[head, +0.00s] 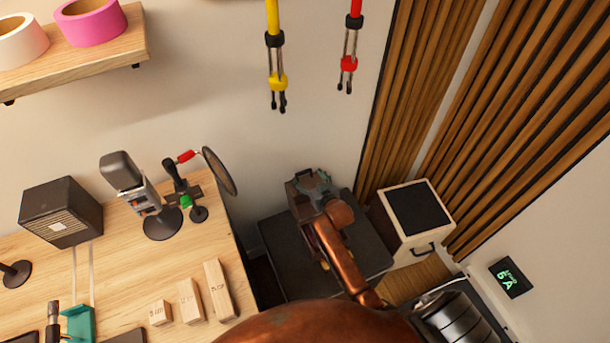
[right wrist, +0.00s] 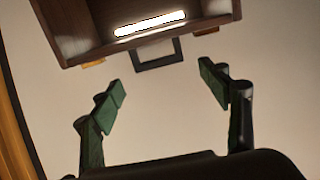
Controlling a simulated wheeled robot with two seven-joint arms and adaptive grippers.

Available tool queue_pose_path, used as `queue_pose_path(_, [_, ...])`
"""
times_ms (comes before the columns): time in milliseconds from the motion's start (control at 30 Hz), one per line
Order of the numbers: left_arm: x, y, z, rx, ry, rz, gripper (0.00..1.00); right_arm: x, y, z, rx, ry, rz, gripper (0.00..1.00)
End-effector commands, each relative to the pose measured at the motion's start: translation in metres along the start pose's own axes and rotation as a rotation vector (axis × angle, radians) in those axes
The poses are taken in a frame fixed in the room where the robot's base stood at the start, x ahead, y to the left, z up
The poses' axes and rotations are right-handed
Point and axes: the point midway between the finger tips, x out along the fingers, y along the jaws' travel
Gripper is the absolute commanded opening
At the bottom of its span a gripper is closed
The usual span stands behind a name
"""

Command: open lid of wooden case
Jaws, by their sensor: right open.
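My right gripper (head: 310,182) is open, reaching over a dark flat-topped piece in the head view. In the right wrist view, its green-padded fingers (right wrist: 163,81) are wide apart with nothing between them. Beyond the fingertips is a brown wooden case (right wrist: 78,48) with a black loop handle (right wrist: 160,66), small brass-coloured fittings and a bright white strip. The handle is apart from both fingers. Only part of this case shows, so I cannot tell how its lid stands. I cannot make this case out surely in the head view. My left gripper is not in view.
A pale wooden box (head: 400,238) with a black top panel and handle stands right of the dark flat top (head: 275,243). A desk (head: 120,270) with a microphone (head: 143,195) and wooden blocks (head: 190,300) is left. Yellow (head: 276,60) and red (head: 349,50) hanging tools are above.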

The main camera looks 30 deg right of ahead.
Motion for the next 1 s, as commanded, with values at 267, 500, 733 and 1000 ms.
queue_pose_path(267, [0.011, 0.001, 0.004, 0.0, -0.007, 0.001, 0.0, 0.033, 0.001, 0.002, 0.0, -0.002, 0.001, 0.7])
queue_pose_path(500, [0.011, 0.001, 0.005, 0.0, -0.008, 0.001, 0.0, 0.036, 0.001, 0.001, 0.0, -0.002, 0.001, 0.7])
queue_pose_path(733, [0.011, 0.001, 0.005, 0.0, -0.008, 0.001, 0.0, 0.036, 0.001, 0.001, 0.0, -0.002, 0.001, 0.61])
queue_pose_path(1000, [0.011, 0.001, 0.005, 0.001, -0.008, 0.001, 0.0, 0.036, 0.001, 0.001, 0.0, -0.003, 0.001, 0.42])
